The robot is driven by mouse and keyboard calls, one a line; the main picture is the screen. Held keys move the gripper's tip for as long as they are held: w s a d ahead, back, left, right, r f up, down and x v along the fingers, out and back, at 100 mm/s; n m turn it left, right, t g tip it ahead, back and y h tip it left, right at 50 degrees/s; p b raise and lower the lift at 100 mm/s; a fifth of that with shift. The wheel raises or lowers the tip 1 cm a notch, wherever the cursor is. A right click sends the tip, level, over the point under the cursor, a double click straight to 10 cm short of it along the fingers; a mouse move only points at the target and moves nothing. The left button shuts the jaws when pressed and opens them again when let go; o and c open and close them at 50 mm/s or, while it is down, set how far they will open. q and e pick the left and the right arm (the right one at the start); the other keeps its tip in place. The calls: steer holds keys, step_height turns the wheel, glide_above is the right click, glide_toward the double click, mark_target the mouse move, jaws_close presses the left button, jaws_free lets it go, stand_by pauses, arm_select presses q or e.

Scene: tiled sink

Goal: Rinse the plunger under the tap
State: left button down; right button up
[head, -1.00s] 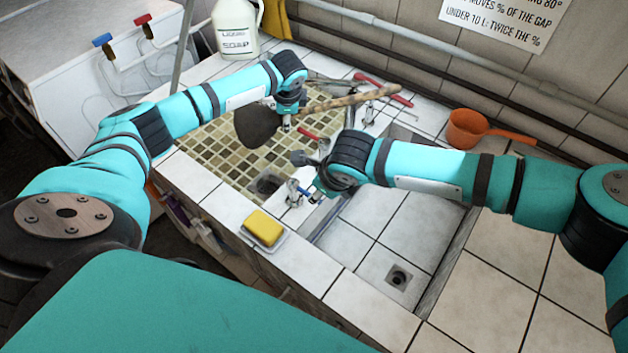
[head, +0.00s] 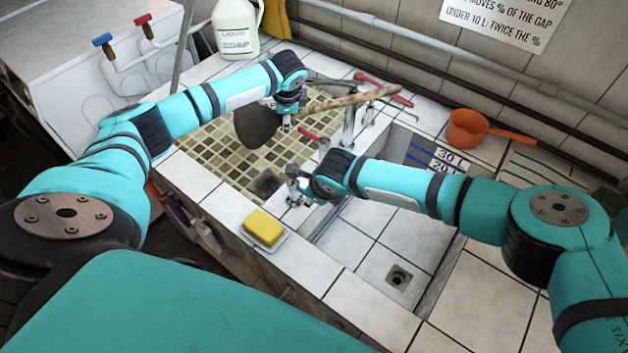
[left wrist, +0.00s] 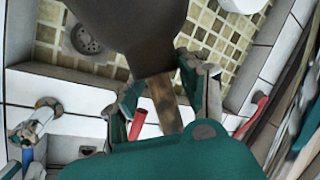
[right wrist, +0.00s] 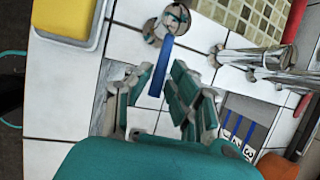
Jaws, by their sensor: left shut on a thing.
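The plunger's dark rubber cup (head: 256,126) hangs over the left, mosaic-tiled basin (head: 205,150). Its wooden handle (head: 350,97) slopes up to the right. My left gripper (head: 288,120) is shut on the handle close to the cup; the left wrist view shows the handle (left wrist: 163,95) between its fingers. Chrome taps (head: 350,125) stand between the basins, with a red lever (head: 308,135). A blue lever (right wrist: 161,66) on a chrome fitting lies just ahead of my right gripper (right wrist: 160,85), which is open and empty, fingers apart. No running water is visible.
A yellow sponge (head: 264,227) lies in a dish on the front ledge. The right basin (head: 385,230) has 30 L and 20 L marks. An orange dipper (head: 467,128) and a soap jug (head: 236,28) stand at the back. A floor drain shows in the left basin (left wrist: 85,40).

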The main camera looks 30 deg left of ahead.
jaws_close()
steer(key=shift+s, duration=0.1)
steer(key=s+m, duration=0.1)
steer(key=m+t+h, duration=0.1)
steer(key=m, duration=0.1)
steer(key=shift+s+a, duration=0.3)
steer(key=shift+s, duration=0.05)
steer(key=shift+o, duration=2.2)
jaws_free()
